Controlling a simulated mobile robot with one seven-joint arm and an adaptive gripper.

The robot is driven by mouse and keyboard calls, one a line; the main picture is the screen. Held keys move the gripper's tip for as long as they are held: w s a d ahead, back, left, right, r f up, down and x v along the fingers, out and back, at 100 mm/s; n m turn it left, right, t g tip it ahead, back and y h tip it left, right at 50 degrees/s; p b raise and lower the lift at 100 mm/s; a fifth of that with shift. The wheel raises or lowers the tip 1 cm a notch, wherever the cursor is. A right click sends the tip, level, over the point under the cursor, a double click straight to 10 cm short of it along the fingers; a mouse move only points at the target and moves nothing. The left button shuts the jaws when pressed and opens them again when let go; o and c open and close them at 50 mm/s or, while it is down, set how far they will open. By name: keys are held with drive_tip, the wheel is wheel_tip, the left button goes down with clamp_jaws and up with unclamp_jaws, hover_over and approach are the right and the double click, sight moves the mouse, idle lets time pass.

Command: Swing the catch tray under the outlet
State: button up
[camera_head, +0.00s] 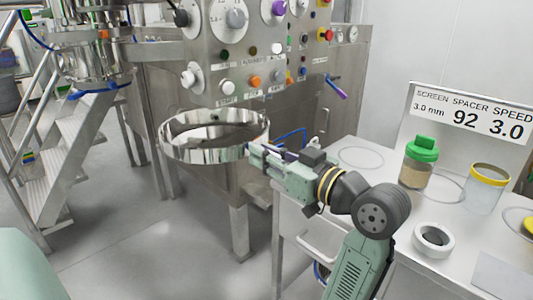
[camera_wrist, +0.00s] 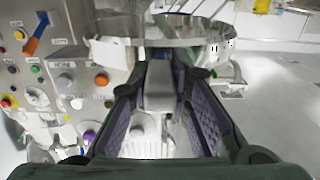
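The catch tray (camera_head: 213,147) is a shiny round metal dish in front of the control cabinet. In the wrist view its rim (camera_wrist: 112,52) spans the top centre. A metal vessel (camera_head: 92,62) with a narrower bottom hangs at the upper left; it looks like the outlet. The tray is to its right, not below it. My gripper (camera_head: 256,152) is at the tray's right edge. In the wrist view, my gripper (camera_wrist: 163,85) has its purple-padded fingers spread on either side of a flat metal handle (camera_wrist: 160,90). Whether the pads touch it is unclear.
The control cabinet (camera_head: 240,70) with knobs and buttons rises behind the tray. A white bench (camera_head: 345,190) on the right carries a green-lidded jar (camera_head: 415,165), a yellow-rimmed jar (camera_head: 487,188) and a white ring (camera_head: 433,240). Metal steps (camera_head: 75,160) stand left. Floor in front is clear.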

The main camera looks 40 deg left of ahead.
clamp_jaws()
idle(0.4)
